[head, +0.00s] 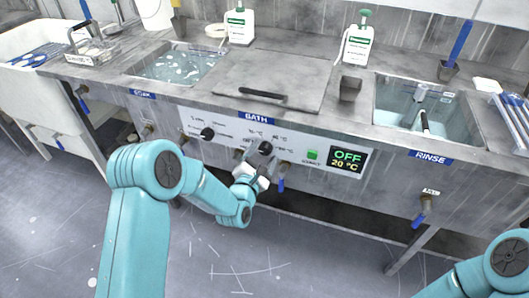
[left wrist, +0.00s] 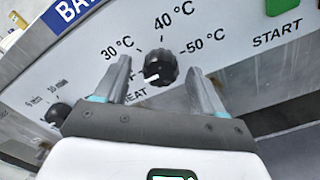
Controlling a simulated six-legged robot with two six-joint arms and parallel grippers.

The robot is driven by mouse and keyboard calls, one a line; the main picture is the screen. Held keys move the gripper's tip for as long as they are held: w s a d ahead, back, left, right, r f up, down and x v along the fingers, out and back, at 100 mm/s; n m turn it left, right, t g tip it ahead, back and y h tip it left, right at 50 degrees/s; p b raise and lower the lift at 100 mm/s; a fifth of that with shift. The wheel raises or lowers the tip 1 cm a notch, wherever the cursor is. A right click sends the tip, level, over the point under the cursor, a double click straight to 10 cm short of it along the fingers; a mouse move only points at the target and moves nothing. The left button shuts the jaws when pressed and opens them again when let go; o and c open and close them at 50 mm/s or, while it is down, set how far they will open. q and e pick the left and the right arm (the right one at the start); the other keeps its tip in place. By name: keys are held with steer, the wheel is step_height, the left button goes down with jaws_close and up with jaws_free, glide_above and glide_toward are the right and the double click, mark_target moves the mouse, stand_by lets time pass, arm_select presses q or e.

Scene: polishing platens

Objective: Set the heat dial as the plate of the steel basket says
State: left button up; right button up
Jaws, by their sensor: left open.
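The heat dial (left wrist: 160,67) is a black round knob on the white control panel, with marks for 30, 40 and 50 °C around it. A pale pointer line shows on its lower left side, toward the partly hidden OFF label. My left gripper (head: 258,157) is at the panel. In the left wrist view its open fingers stand on both sides of the dial, with gaps; whether they touch it cannot be told. A steel wire basket (head: 90,52) stands at the back left; its plate is too small to read. My right gripper is out of view.
The display (head: 347,160) reads OFF and 20 °C, beside a green start button (head: 313,154). Another black knob (head: 207,134) is to the left. Blue-handled taps (head: 421,212) hang below the counter. The bath lid (head: 270,80) is closed.

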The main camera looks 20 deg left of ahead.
arm_select(q)
steer(key=shift+w+d, duration=0.1)
steer(key=shift+w, duration=0.5)
steer(key=c, duration=1.1)
steer(key=shift+o, duration=0.2)
